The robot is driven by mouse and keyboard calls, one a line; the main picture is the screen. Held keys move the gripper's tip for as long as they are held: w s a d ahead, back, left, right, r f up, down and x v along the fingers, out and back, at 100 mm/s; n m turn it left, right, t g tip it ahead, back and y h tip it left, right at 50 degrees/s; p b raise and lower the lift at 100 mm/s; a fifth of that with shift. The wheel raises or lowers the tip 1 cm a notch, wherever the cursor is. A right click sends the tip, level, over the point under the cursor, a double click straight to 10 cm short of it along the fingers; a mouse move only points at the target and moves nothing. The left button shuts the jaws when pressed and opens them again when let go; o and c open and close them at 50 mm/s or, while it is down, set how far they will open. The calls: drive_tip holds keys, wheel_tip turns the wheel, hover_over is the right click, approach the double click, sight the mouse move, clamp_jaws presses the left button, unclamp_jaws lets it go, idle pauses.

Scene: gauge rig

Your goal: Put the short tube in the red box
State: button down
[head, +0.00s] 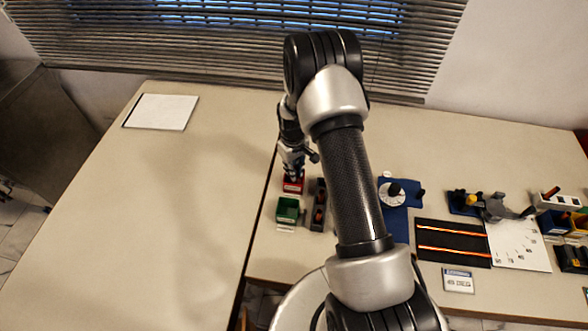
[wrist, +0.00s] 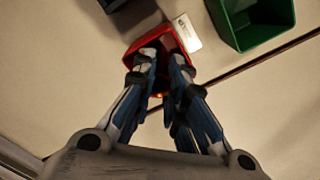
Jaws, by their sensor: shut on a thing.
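The red box (head: 292,185) stands on the bench, left of my arm, and it also shows in the wrist view (wrist: 132,50). My gripper (head: 294,174) is directly over the box, pointing down. In the wrist view my gripper (wrist: 163,50) has its fingertips within the box's outline, close together. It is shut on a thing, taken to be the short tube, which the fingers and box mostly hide. I cannot tell whether the thing touches the box floor.
A green box (head: 287,209) stands just in front of the red box, and a dark tray (head: 318,212) is to its right. A blue fixture with a dial (head: 402,193) and a black mat with orange rods (head: 453,254) lie further right. The left table is mostly clear.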

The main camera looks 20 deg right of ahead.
drive_tip(key=shift+f, duration=0.2)
drive_tip(key=c, duration=1.6)
unclamp_jaws()
drive_tip(key=shift+c, duration=0.2)
drive_tip(key=shift+r, duration=0.15)
wheel_tip(320, 180, up, 24)
drive_tip(key=s+a+t+p, duration=0.1)
drive_tip(key=s+a+p, duration=0.1)
drive_tip(key=s+a, duration=0.1)
drive_tip(key=s+a+r+m+t, duration=0.1)
drive_tip(key=s+a+r, duration=0.3)
drive_tip(key=s+r, duration=0.55)
drive_tip(key=s+a+r+t, duration=0.1)
drive_tip(key=s+r, duration=0.2)
drive_tip(key=s, duration=0.5)
drive_tip(key=s+a+r+m+t, duration=0.1)
drive_tip(key=s+r, duration=0.3)
drive_tip(key=s, duration=0.4)
drive_tip(key=shift+s+a+t, duration=0.25)
drive_tip(key=shift+a+t, duration=0.05)
drive_tip(key=shift+a, duration=0.5)
